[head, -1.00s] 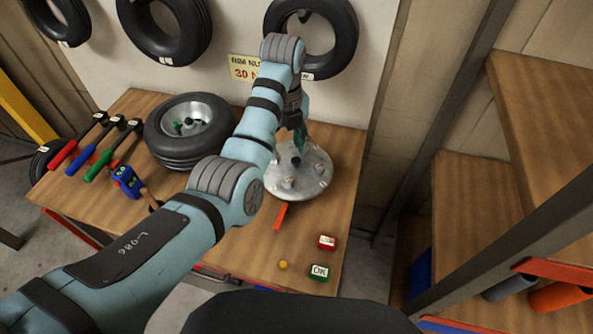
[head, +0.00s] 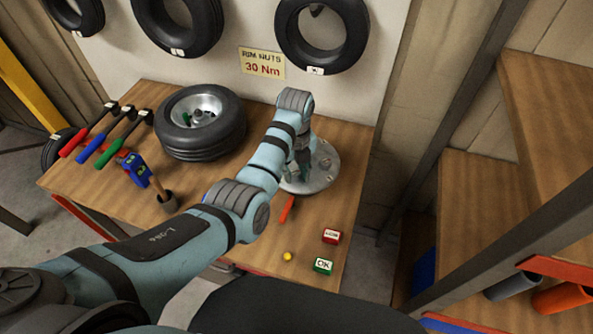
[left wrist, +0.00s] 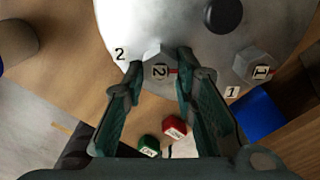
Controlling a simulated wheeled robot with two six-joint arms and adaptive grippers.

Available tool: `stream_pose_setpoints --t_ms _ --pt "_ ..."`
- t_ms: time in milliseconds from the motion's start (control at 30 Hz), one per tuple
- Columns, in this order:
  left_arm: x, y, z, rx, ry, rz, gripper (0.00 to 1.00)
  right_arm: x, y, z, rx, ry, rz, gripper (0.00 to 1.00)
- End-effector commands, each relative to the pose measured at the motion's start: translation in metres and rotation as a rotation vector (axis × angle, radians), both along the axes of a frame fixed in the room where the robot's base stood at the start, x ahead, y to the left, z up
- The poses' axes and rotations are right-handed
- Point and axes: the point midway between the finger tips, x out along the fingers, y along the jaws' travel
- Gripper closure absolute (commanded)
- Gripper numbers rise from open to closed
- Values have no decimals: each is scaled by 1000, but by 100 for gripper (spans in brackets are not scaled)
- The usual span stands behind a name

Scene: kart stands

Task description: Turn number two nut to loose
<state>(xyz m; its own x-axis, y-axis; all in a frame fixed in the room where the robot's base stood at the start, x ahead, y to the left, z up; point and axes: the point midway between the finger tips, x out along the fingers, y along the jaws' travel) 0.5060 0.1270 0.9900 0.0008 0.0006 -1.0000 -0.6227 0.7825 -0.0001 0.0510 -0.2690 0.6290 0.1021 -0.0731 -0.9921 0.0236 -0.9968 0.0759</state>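The round metal plate (head: 322,178) lies on the wooden table. In the left wrist view (left wrist: 200,50) it carries hex nuts with numbers and red marks. The number two nut (left wrist: 159,68) shows a "2" on top and a red mark at its right side; a "2" label is on the plate beside it. The number one nut (left wrist: 256,68) is to the right. My left gripper (left wrist: 160,65) points down at the plate, its fingers apart on either side of the number two nut; any contact is unclear. In the head view my left gripper (head: 301,163) hides part of the plate.
Wrenches with coloured handles (head: 99,137) and a blue tool (head: 137,168) lie further left. An orange bar (head: 288,209), a red block (head: 331,236), a green OK block (head: 323,265) and a yellow ball (head: 287,256) are in front.

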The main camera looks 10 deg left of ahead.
Motion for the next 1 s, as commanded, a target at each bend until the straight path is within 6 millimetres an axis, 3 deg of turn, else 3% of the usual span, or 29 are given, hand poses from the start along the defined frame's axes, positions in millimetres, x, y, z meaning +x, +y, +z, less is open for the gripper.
stream_pose_setpoints --t_ms 33,133,567,1000 --pt "0 0 0 0 0 0 87 0 0 0 0 0 0 60" --pt "0 0 0 0 0 0 100 0 0 0 0 1 0 60" --pt "1 0 0 0 -1 77 100 -1 0 0 0 1 0 60" --pt "2 -1 1 0 -2 425 100 0 0 0 0 1 0 60"
